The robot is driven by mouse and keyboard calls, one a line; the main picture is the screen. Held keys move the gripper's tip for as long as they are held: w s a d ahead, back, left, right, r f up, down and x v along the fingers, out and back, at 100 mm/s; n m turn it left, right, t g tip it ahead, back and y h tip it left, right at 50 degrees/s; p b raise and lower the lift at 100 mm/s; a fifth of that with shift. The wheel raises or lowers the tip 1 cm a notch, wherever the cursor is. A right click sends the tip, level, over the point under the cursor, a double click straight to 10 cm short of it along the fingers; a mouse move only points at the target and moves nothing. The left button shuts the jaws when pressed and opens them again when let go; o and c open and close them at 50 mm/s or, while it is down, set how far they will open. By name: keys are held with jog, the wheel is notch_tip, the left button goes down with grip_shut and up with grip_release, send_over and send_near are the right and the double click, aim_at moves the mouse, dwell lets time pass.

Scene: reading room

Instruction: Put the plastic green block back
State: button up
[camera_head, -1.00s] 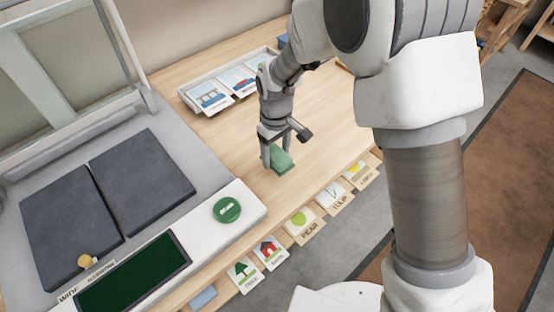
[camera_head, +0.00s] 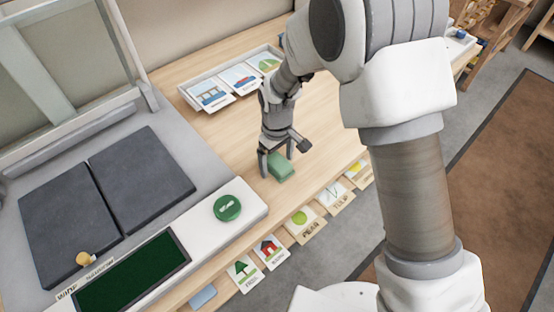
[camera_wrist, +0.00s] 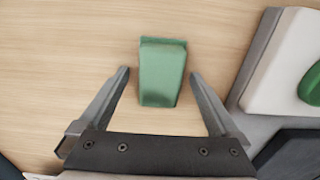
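The green block (camera_head: 280,167) lies on the light wooden table. In the wrist view the green block (camera_wrist: 162,73) sits between and slightly ahead of my two fingertips, with a gap on each side. My gripper (camera_head: 276,164) points down at the block from above. In the wrist view my gripper (camera_wrist: 160,76) is open, its fingers apart and holding nothing.
A white tray (camera_head: 192,101) with picture cards stands at the back. A grey and white device with dark pads (camera_head: 142,177), a green round button (camera_head: 227,208) and a dark green screen is at left. Several picture cards (camera_head: 272,250) line the table's front edge.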

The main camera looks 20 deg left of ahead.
aim_at(277, 160)
notch_tip(277, 160, up, 12)
jog(key=p, duration=0.2)
jog(key=shift+r, duration=0.2)
dwell(0.3)
